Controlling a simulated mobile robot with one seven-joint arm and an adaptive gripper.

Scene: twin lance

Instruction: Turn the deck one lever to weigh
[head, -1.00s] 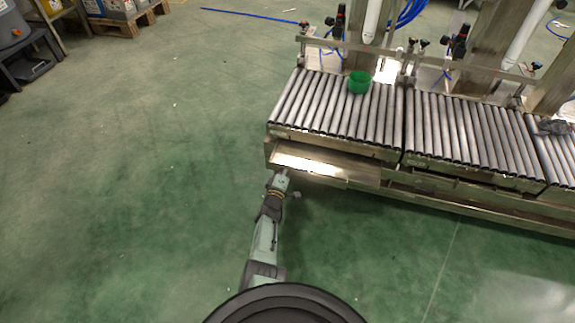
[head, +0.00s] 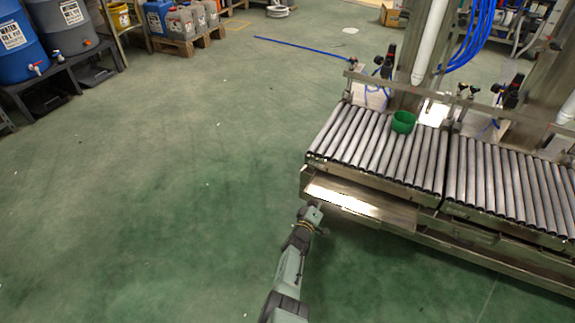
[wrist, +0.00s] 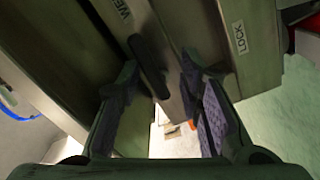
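The lever (wrist: 148,68) is a dark bar on a metal face in the wrist view. It slants from upper left to lower right. A label starting "WE" (wrist: 123,9), cut off by the frame, is above its upper end, and a "LOCK" label (wrist: 239,38) is to the right. My gripper (wrist: 159,68) is open, with one finger on each side of the lever; whether either touches it I cannot tell. In the head view my gripper (head: 314,212) is at the front left corner of the left roller deck (head: 375,148); the lever is not discernible there.
A green ring-shaped object (head: 403,122) sits on the left deck's rollers. A second roller deck (head: 505,175) adjoins on the right. The green floor (head: 170,190) left of the decks is clear.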

